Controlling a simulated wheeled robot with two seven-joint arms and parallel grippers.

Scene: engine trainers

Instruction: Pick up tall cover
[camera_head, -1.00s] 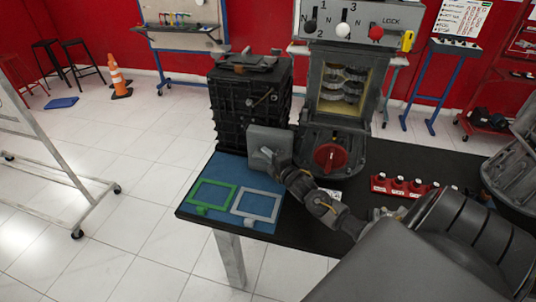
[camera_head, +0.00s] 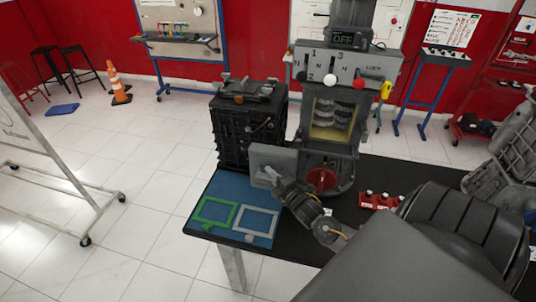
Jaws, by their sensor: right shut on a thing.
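A flat grey plate, which looks like the tall cover (camera_head: 267,157), stands upright in front of the black engine block's lower right side. My right gripper (camera_head: 273,175) is shut on its lower part. The plate seems to be above the back of the blue mat (camera_head: 190,224); whether it touches anything behind it I cannot tell. The fingertips are small and partly hidden by my own wrist. My left gripper is not in view.
Green (camera_head: 201,217) and grey (camera_head: 243,217) frame outlines lie on the mat. Red parts (camera_head: 378,201) sit on the dark table, right of my arm.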

